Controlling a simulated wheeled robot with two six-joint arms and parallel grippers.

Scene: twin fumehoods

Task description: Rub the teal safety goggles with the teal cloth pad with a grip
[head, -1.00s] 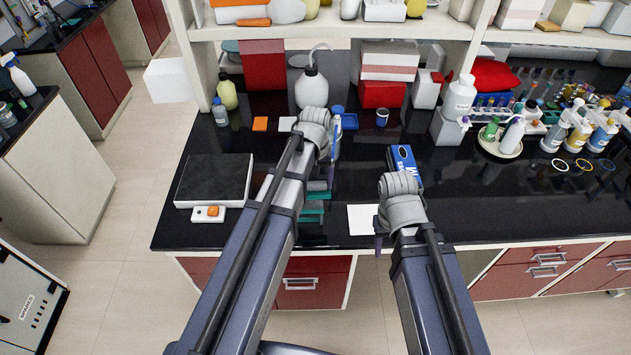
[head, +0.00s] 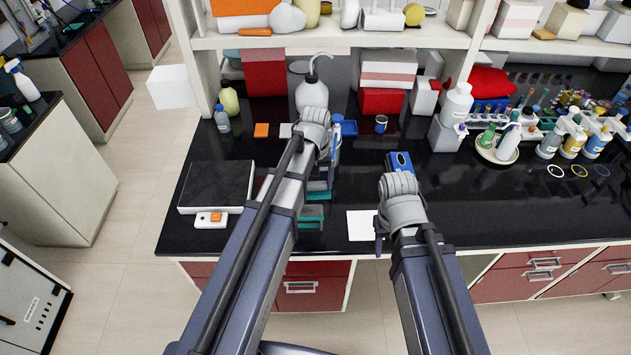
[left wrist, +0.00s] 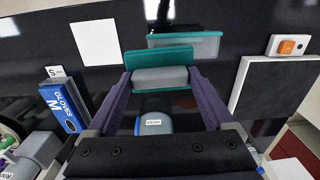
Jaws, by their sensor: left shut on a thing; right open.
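The teal cloth pad (left wrist: 158,56) has a grey block grip (left wrist: 160,78). In the left wrist view my left gripper (left wrist: 161,76) is shut on that grip, one purple finger on each side. The teal safety goggles (left wrist: 188,45), a teal frame with a grey lens, lie on the black bench just beyond the pad. The pad overlaps part of them in this view; I cannot tell whether they touch. In the head view the goggles (head: 311,218) show near the bench's front edge, with my left arm covering much of them and the pad. My right gripper (head: 380,238) is open and empty, mostly hidden by its wrist.
A white sheet (head: 362,225) lies right of the goggles. A blue glove box (head: 400,161) stands behind my right wrist. A dark-topped plate device (head: 216,187) and a small white block with an orange top (head: 211,219) are at left. The front right bench is clear.

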